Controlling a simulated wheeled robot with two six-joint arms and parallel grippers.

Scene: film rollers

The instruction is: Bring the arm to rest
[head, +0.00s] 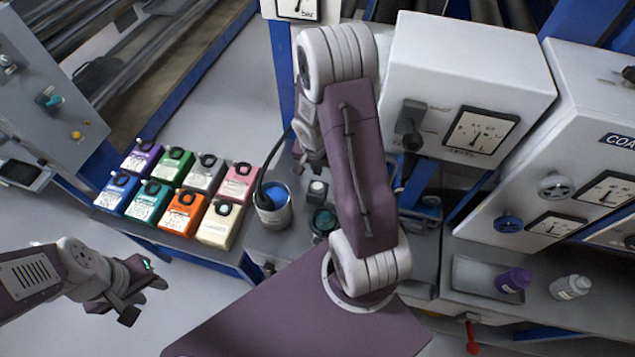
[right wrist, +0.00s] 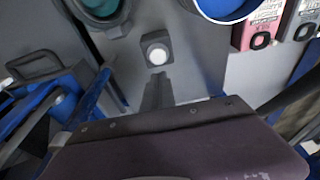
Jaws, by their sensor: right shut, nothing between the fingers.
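My right arm (head: 357,170) rises from my body and folds at the top. Its forearm points down over the grey bench, and the link in front partly hides it. My right gripper (right wrist: 157,92) is shut and empty in the right wrist view. Its tips point at a small dark block with a round white top (right wrist: 156,54), which also shows in the head view (head: 318,189). I cannot tell whether they touch. My left gripper (head: 142,296) hangs in free space at the lower left, its fingers apart and empty.
Several coloured containers (head: 181,213) stand left of a metal pot with blue contents (head: 274,213). A teal round part (head: 323,221) sits beside the white-topped block. White gauge cabinets (head: 470,75) stand at the right. A purple bottle (head: 513,280) and white bottle (head: 570,288) stand below them.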

